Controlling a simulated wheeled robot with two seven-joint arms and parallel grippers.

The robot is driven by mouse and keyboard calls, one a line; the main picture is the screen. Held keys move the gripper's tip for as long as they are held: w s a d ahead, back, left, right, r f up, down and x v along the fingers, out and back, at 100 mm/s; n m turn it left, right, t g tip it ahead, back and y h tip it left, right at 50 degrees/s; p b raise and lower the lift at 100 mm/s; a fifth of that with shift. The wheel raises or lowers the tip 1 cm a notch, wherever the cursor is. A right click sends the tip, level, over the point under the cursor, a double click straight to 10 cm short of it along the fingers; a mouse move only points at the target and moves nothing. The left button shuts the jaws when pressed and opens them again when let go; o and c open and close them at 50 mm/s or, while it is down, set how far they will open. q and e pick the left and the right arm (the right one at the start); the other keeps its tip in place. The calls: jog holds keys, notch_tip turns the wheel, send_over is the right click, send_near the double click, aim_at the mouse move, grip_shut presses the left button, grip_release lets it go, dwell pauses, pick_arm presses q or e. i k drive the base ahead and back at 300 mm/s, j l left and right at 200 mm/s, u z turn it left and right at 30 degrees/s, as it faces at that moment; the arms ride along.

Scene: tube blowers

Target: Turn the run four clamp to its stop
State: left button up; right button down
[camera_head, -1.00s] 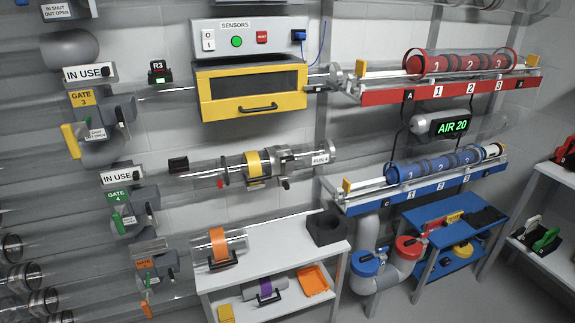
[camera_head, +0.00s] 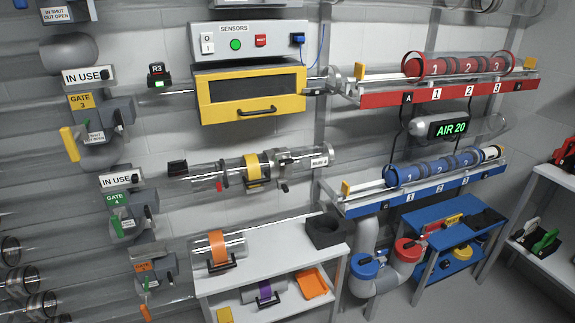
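The run four tube (camera_head: 205,176) runs across the wall at the middle of the picture. A tag that appears to read RUN 4 (camera_head: 319,162) is at its right end. Beside the tag sits a grey metal collar (camera_head: 283,161) with a small dark knob (camera_head: 285,187) below it. This looks like the clamp. Its turn angle is too small to read. A yellow band (camera_head: 251,163) with a dark latch (camera_head: 258,184) is just left of the collar. A red knob (camera_head: 219,186) hangs further left. Neither of my grippers shows.
A yellow drawer box (camera_head: 251,93) is above the run. A white bench (camera_head: 277,238) with an orange-banded tube (camera_head: 218,248) and a black block (camera_head: 327,230) stands below. Red (camera_head: 380,99) and blue (camera_head: 374,206) racks hold canisters at right. Gate units (camera_head: 129,214) are at left.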

aim_at(284, 161)
jog(key=i+j, duration=0.9)
